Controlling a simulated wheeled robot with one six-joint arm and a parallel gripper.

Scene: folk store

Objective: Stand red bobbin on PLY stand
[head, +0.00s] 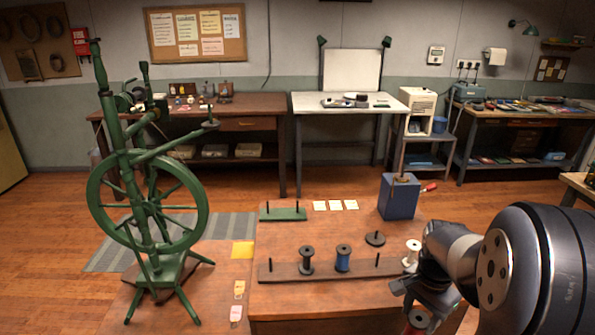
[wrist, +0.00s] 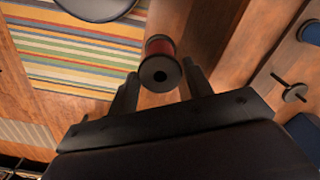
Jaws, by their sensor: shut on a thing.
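The red bobbin (head: 417,321) is at the bottom right of the head view, under my gripper (head: 422,298). In the wrist view the red bobbin (wrist: 160,48) sits between the two fingers of my gripper (wrist: 160,77), its dark flange end with a centre hole facing the camera. My gripper is shut on it. A green stand (head: 284,214) with two upright pegs is at the back left of the workbench. A long brown rack (head: 318,271) with pegs lies in front. No PLY lettering is readable on either.
The brown rack carries a dark bobbin (head: 306,260) and a blue bobbin (head: 343,258). A white bobbin (head: 412,254) stands near its right end. A dark disc (head: 375,239) with a pin and a tall blue block (head: 398,197) stand behind. A green spinning wheel (head: 150,215) is left.

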